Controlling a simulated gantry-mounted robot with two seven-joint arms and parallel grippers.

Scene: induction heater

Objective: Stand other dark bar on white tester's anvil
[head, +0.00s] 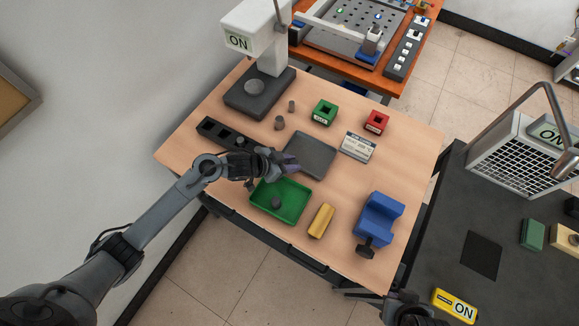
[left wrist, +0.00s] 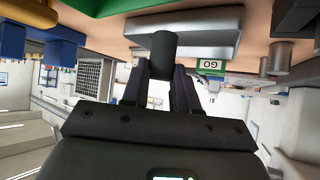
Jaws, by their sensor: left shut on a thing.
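My left gripper (head: 290,164) is over the near-left edge of the grey pad, just beyond the green tray. In the left wrist view its fingers (left wrist: 163,88) are shut on a dark bar (left wrist: 164,52), a short cylinder. The fingers largely hide this bar in the head view. Another small dark piece (head: 276,202) lies in the green tray (head: 296,217). The white tester (head: 252,32) stands at the back left, with a round grey anvil (head: 254,86) on its dark base; nothing stands on the anvil. Part of my right arm's end shows at the bottom edge; its jaws cannot be made out.
Two small grey cylinders (head: 280,123) stand near the tester. A dark holed rack (head: 216,129) lies left of my gripper. A green block (head: 324,112), red block (head: 377,121), sign (head: 358,147), yellow bar (head: 321,220) and blue vise (head: 379,217) surround the grey pad (head: 316,155).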

